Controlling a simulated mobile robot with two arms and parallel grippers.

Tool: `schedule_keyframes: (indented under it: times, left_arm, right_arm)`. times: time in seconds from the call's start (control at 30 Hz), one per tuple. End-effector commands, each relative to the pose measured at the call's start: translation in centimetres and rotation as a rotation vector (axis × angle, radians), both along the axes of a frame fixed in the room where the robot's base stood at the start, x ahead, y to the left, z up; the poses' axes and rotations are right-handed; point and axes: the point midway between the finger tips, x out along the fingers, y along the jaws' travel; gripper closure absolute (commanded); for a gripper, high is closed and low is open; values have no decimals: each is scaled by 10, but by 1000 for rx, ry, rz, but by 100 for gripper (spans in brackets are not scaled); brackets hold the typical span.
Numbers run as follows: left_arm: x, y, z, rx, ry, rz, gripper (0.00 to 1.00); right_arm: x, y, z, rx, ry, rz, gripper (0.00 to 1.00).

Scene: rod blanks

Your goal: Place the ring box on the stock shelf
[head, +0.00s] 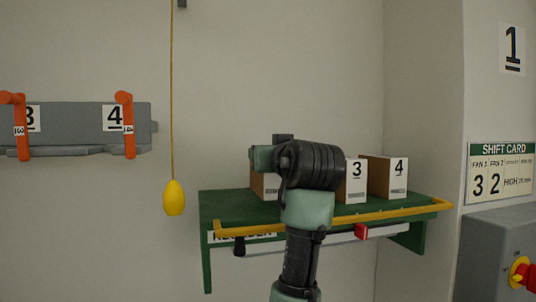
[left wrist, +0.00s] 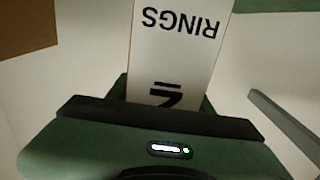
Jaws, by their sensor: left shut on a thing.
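The ring box (left wrist: 172,50) is white-faced, with the word RINGS and part of a dark numeral upside down in the left wrist view. My left gripper (left wrist: 165,98) is shut on it. In the head view my left wrist (head: 312,165) stands in front of the green stock shelf (head: 225,205) and hides the gripper's fingertips. A brown box (head: 264,186) shows partly beside the wrist; I cannot tell whether it is the held one. My right gripper is not in view.
Boxes marked 3 (head: 356,181) and 4 (head: 398,178) stand on the shelf's right half. A yellow lip (head: 420,208) edges its front, with a red block (head: 361,231) below. A yellow pull (head: 174,198) hangs left. The shelf's left end looks clear.

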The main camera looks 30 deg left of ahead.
Motion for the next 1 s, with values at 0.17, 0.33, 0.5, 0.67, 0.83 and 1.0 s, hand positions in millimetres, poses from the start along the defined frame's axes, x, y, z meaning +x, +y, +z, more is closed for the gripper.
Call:
schedule_keyframes:
  times: [0.17, 0.33, 0.5, 0.67, 0.83, 1.0]
  left_arm:
    - [-1, 0, -9, 1, -3, 0, 100]
    - [-1, 0, -8, 1, -3, 0, 100]
    - [-1, 0, -14, 0, -3, -1, 100]
    - [0, 0, -19, 0, -3, -1, 100]
    - [0, 0, -21, 0, 0, -1, 100]
    - [1, 0, -23, -1, 3, 0, 28]
  right_arm:
    - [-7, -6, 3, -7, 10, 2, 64]
    - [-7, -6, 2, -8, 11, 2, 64]
    - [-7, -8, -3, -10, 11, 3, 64]
    - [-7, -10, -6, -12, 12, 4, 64]
    - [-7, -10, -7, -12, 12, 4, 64]
    - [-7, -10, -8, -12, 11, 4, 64]
